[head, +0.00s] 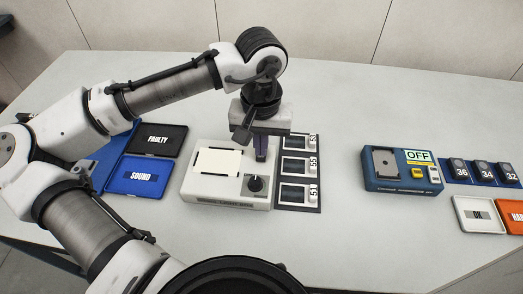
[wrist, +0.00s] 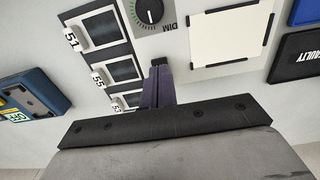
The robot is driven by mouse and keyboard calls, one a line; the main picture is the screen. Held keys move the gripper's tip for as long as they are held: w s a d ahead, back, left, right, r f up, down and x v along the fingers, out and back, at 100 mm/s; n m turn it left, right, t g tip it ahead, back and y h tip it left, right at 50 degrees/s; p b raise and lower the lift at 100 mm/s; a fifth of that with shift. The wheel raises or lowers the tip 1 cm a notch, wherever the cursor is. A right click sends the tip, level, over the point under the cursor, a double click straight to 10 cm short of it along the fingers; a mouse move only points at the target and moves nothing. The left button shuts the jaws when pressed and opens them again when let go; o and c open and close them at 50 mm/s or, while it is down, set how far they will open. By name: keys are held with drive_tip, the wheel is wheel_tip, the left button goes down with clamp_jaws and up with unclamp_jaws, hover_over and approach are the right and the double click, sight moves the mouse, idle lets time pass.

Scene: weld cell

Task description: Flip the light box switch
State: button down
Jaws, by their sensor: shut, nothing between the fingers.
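The light box (head: 225,193) is a pale box left of centre on the table, with a cream panel (head: 218,162) and a black dimmer knob (head: 255,184). The panel also shows in the wrist view (wrist: 228,35), as does the knob marked DIM (wrist: 149,11). My gripper (head: 260,159) points down over the back right part of the light box, behind the knob. Its fingers are shut and empty, and their tips (wrist: 158,64) lie between the panel and the film frames in the wrist view. I cannot make out the switch; the fingers may hide it. Contact cannot be told.
A dark rack (head: 298,206) with frames numbered 51, 55 and 53 stands right of the light box. A black FAULTY tray (head: 180,132) and a blue SOUND tray (head: 168,177) lie left. A blue device reading OFF (head: 403,185) stands further right, beside numbered blocks (head: 482,171).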

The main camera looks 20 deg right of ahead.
drive_tip(key=shift+f+b, duration=0.45)
drive_tip(key=shift+f, duration=0.35)
drive_tip(key=shift+r, duration=0.1)
wheel_tip(320, 180, up, 7)
drive_tip(key=p, duration=0.7)
idle(0.3)
idle(0.5)
